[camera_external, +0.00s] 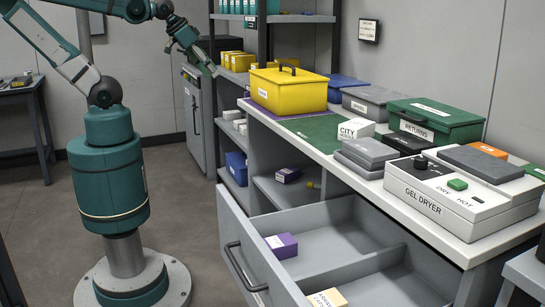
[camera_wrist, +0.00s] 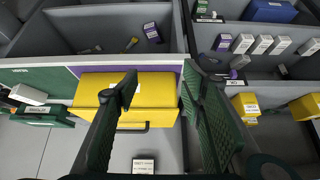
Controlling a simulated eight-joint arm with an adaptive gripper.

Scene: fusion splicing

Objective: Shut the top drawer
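A grey drawer (camera_external: 262,258) under the white counter is pulled far out, with a dark bar handle (camera_external: 240,268) on its front. Inside it are a purple box (camera_external: 281,246) and a yellow-and-white box (camera_external: 327,298), on either side of a divider. No other drawer shows clearly, and the picture's bottom edge cuts off its lower part. My gripper (camera_external: 209,68) is high at the back left, well away from the drawer and touching nothing. In the wrist view, its two dark fingers (camera_wrist: 161,85) are spread apart with nothing held between them.
The counter bears a yellow toolbox (camera_external: 290,90), a green box (camera_external: 436,119) marked RETURNS and a gel dryer (camera_external: 460,197). Open shelves (camera_external: 270,190) stand beside the drawer. The floor (camera_external: 185,215) left of the drawer front is clear.

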